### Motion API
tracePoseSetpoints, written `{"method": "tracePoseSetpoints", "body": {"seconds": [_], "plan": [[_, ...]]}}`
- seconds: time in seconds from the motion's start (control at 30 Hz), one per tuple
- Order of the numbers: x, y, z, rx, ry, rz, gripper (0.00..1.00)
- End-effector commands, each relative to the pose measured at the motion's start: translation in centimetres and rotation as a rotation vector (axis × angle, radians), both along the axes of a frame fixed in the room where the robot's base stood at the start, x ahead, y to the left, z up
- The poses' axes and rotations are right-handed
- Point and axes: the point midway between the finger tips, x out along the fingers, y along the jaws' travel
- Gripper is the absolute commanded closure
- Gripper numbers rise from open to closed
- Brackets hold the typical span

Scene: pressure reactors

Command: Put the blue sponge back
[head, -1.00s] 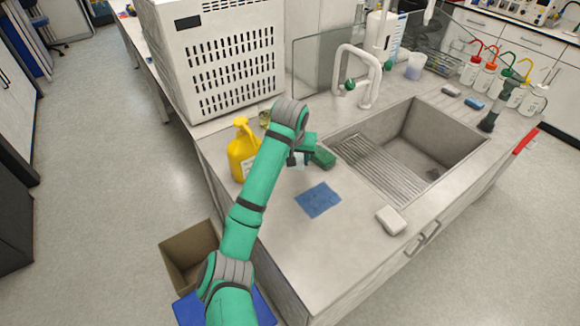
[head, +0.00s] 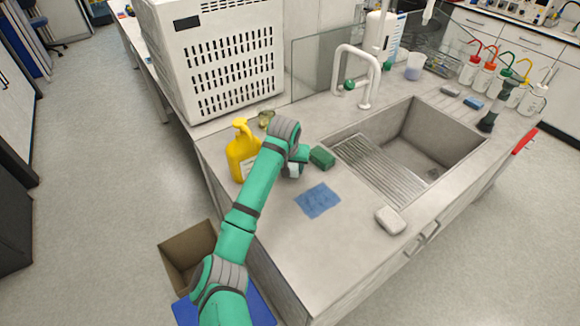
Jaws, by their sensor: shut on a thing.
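My gripper (head: 294,170) is low over the counter between the yellow bottle and a dark green sponge (head: 322,157). My wrist hides most of its fingers. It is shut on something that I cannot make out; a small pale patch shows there. A blue sponge (head: 473,103) lies on the far right of the counter, beyond the sink and near the wash bottles, well away from my gripper. A flat blue cloth (head: 317,200) lies on the counter in front of my gripper.
The yellow bottle (head: 242,150) stands close to the left of my wrist. The sink (head: 445,130) with a ribbed drainer is to the right. A whitish block (head: 390,220) lies at the front edge, and a grey sponge (head: 450,90) lies behind the sink. The front left counter is clear.

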Motion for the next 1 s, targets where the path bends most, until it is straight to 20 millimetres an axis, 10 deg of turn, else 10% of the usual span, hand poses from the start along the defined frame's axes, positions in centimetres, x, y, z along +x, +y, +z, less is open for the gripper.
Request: {"method": "tracePoseSetpoints", "body": {"seconds": [0.07,0.1,0.2,0.57,1.0], "plan": [[0.0,0.0,-0.3,0.0,0.001,0.0,0.73],[0.0,0.0,-0.3,0.0,0.001,0.0,0.5],[0.0,0.0,-0.3,0.0,0.0,0.0,0.34],[0.0,0.0,0.3,0.0,-0.001,0.0,0.34],[-2.9,0.3,7.4,-0.001,-0.002,-0.001,0.34]]}}
